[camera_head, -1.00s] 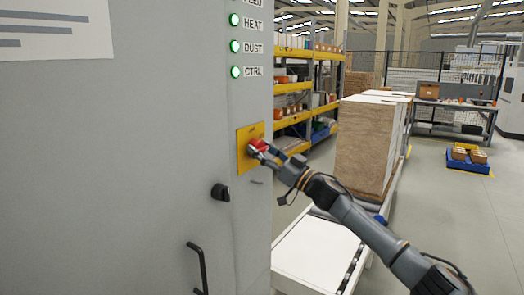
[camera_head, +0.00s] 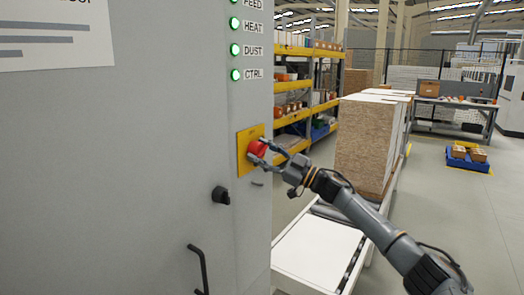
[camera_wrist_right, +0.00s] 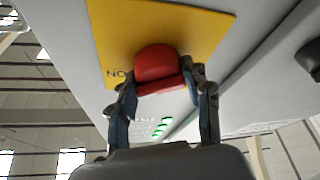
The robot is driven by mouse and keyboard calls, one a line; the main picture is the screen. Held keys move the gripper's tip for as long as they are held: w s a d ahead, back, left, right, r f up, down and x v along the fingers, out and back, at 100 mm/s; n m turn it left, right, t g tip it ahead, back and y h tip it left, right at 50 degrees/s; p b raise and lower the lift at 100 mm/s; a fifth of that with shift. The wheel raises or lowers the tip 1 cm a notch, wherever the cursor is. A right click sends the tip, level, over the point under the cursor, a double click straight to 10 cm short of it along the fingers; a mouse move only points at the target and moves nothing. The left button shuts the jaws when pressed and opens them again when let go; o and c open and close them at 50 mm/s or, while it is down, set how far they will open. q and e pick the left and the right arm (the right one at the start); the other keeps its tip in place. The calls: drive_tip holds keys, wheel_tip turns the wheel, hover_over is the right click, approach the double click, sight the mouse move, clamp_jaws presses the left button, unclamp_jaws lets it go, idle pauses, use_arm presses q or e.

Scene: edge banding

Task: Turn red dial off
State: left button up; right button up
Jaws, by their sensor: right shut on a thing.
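The red dial (camera_head: 256,147) sits on a yellow plate (camera_head: 243,163) on the grey cabinet's side. My right gripper (camera_head: 261,150) reaches it from the lower right, one finger above it and one below. In the right wrist view the dial (camera_wrist_right: 157,63) has a rounded red body and a red bar at its near side. The fingers of my right gripper (camera_wrist_right: 160,86) are shut on that bar from both sides. The plate (camera_wrist_right: 205,30) shows the letters "NO"; the rest of the text is hidden. My left gripper is not in view.
Green lamps (camera_head: 235,49) labelled FEED, HEAT, DUST and CTRL are lit above the plate. A black knob (camera_head: 221,195) and black handle (camera_head: 200,268) stick out below it. A conveyor (camera_head: 315,250) with stacked boards (camera_head: 362,145) stands to the right.

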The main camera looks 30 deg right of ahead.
drive_tip(key=n+g, duration=0.1)
drive_tip(key=n, duration=0.3)
drive_tip(key=n+g+y+p, duration=0.1)
drive_tip(key=n+g, duration=0.1)
drive_tip(key=n, duration=0.2)
drive_tip(key=shift+r+y, duration=0.15)
drive_tip(key=shift+y, duration=0.15)
drive_tip(key=n+g, duration=0.1)
drive_tip(key=n, duration=0.3)
drive_tip(key=shift+g, duration=0.4)
drive_tip(key=shift+n+g+h+p, duration=0.4)
drive_tip(key=shift+n+p, duration=0.1)
drive_tip(key=shift+n, duration=0.8)
drive_tip(key=shift+f, duration=0.2)
drive_tip(key=o, duration=1.2)
drive_tip(key=shift+c, duration=0.2)
drive_tip(key=v, duration=1.2)
drive_tip(key=shift+r, duration=0.15)
